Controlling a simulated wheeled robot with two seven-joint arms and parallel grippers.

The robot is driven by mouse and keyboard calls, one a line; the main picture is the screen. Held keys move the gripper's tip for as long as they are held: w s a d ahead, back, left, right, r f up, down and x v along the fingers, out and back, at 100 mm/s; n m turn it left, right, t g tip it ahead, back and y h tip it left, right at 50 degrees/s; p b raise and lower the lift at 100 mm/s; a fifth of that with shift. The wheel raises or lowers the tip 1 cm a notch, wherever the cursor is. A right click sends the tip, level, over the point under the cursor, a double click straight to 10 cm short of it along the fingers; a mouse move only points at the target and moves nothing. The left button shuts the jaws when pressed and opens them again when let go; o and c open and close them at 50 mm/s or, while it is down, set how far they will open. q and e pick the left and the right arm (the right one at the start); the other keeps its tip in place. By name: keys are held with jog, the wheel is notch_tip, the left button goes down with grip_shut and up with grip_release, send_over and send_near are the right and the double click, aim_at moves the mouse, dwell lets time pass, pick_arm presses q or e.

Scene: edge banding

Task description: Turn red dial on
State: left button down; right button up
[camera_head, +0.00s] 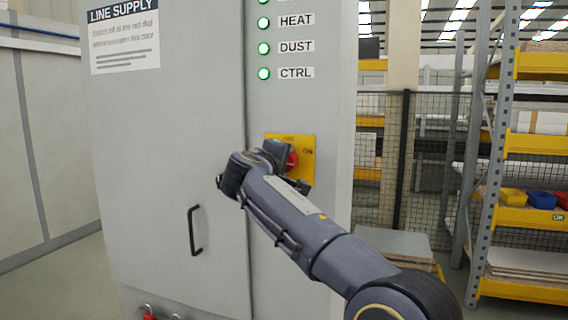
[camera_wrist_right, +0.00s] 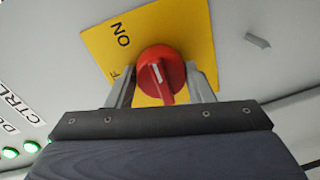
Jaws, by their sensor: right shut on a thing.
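The red dial (camera_head: 292,161) sits on a yellow plate (camera_head: 308,143) on the front of a grey cabinet. The plate carries an ON label, and part of another label shows in the right wrist view. There the dial (camera_wrist_right: 150,58) has a white mark on its raised handle, which points toward my gripper's body and not at ON. My right gripper (camera_wrist_right: 162,88) has one finger on each side of the dial and is shut on it. In the head view the gripper covers part of the dial and plate. My left gripper is not in view.
Green lamps (camera_head: 264,48) are lit beside the HEAT, DUST and CTRL labels above the plate. A dark door handle (camera_head: 194,230) sticks out at the lower left of the cabinet (camera_head: 170,150). A mesh fence and shelving (camera_head: 530,145) stand to the right.

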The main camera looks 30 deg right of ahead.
jog(key=o, duration=1)
jog(key=shift+c, duration=0.2)
jog(key=shift+a, duration=0.1)
jog(key=b+v, duration=0.1)
jog(key=v, duration=0.6)
jog(key=shift+s+a+b, duration=0.2)
jog(key=shift+s+b, duration=0.05)
jog(key=shift+b, duration=0.15)
